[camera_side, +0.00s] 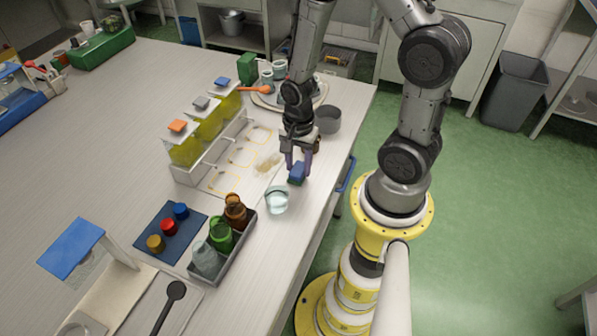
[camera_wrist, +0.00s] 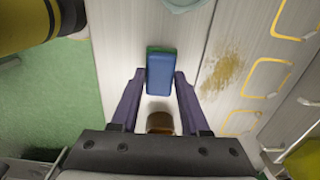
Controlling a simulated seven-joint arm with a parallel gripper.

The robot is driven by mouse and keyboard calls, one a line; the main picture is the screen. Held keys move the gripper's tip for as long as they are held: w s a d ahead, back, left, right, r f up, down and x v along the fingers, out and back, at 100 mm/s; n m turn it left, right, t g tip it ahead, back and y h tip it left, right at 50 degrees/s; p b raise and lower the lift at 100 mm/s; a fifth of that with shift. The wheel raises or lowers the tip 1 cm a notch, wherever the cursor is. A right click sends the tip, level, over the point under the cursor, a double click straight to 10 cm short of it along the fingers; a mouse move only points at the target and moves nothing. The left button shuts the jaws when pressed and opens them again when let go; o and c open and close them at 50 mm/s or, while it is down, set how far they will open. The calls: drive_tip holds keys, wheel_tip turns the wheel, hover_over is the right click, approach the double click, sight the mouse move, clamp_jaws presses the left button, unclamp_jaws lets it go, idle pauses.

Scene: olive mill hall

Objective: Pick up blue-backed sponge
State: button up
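The blue-backed sponge (camera_side: 297,173) is a small blue block near the table's right edge in the side view. In the wrist view the sponge (camera_wrist: 161,74) shows a blue face with a green edge along its far end. My gripper (camera_side: 299,168) points down right over it. In the wrist view my gripper (camera_wrist: 160,74) has one purple-grey finger on each side of the sponge, spread apart. Its fingertips come close to the sponge's sides. I cannot tell whether they touch it. The sponge's underside is hidden.
A clear glass (camera_side: 276,200) stands just in front of the sponge, and a grey pot (camera_side: 327,119) behind it. A brown stain (camera_side: 268,163) lies to the left, near a rack of yellow-filled containers (camera_side: 211,140). A bottle tray (camera_side: 245,241) stands nearer the camera.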

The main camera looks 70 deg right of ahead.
clamp_jaws()
drive_tip(key=shift+r, duration=0.1)
drive_tip(key=shift+w+r, duration=0.1)
drive_tip(key=shift+r, duration=0.4)
drive_tip(key=s+a+r, duration=0.3)
drive_tip(key=s+r, duration=0.8)
drive_tip(key=s, duration=0.2)
drive_tip(key=shift+s+a+r, duration=0.25)
drive_tip(key=shift+s+r, duration=0.15)
